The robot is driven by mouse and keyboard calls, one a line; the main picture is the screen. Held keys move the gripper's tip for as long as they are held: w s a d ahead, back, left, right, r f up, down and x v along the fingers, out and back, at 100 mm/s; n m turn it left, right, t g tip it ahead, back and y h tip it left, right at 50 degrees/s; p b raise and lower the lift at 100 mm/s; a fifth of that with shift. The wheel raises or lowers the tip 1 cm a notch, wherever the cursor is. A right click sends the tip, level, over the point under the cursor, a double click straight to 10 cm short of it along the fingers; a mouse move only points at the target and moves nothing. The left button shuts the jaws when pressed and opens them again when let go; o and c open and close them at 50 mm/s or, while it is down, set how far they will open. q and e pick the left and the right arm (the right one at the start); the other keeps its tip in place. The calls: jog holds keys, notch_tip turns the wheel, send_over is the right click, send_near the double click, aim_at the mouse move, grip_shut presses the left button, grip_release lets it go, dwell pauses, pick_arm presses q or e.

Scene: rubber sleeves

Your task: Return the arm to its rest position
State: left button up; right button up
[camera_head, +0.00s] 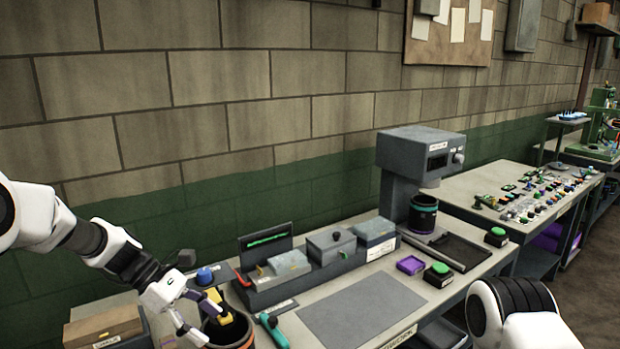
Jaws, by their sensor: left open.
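My left arm comes in from the left edge, and my left gripper (213,324) is open at the lower left of the workbench. Its fingers are at the near-left rim of a dark round container (238,335) with an orange band. A yellow object (217,307) stands in or just behind that container, close to the fingers. I cannot tell whether the fingers touch either of them. Part of my right arm (518,318) shows at the bottom right; its gripper is out of the picture.
A brown box (103,326) is at left. A second table stands at right.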

pick_arm(q)
jog(key=s+f+g+y+b, duration=0.15)
jog(key=s+f, duration=0.25)
jog(key=f, duration=0.4)
jog(key=s+d+f+g+b, duration=0.1)
jog(key=s+f+g, duration=0.1)
jog(key=s+f, duration=0.4)
jog(key=s+f+g+y+b, duration=0.1)
jog(key=s+f, duration=0.2)
jog(key=f, duration=0.6)
jog(key=s+a+f+m+t+y+b, duration=0.1)
jog(key=s+a+f+m+y+b, duration=0.2)
jog(key=s+f+m, duration=0.7)
jog(key=s+a+f+m+t+y+b, duration=0.1)
jog(key=s+a+f+m+y, duration=0.4)
jog(key=s, duration=0.8)
jog(key=w+t, duration=0.1)
jog(key=w+d+m+t+h, duration=0.1)
jog(key=w, duration=0.1)
jog(key=w+f+t, duration=0.1)
jog(key=w, duration=0.1)
jog(key=shift+d+m+h, duration=0.15)
jog(key=shift+m+h, duration=0.1)
jog(key=shift+m, duration=0.15)
pick_arm(e)
notch_tip(320, 180, down, 8)
jog(key=w, duration=0.1)
jog(key=shift+a+r, duration=0.2)
jog(key=shift+a, duration=0.1)
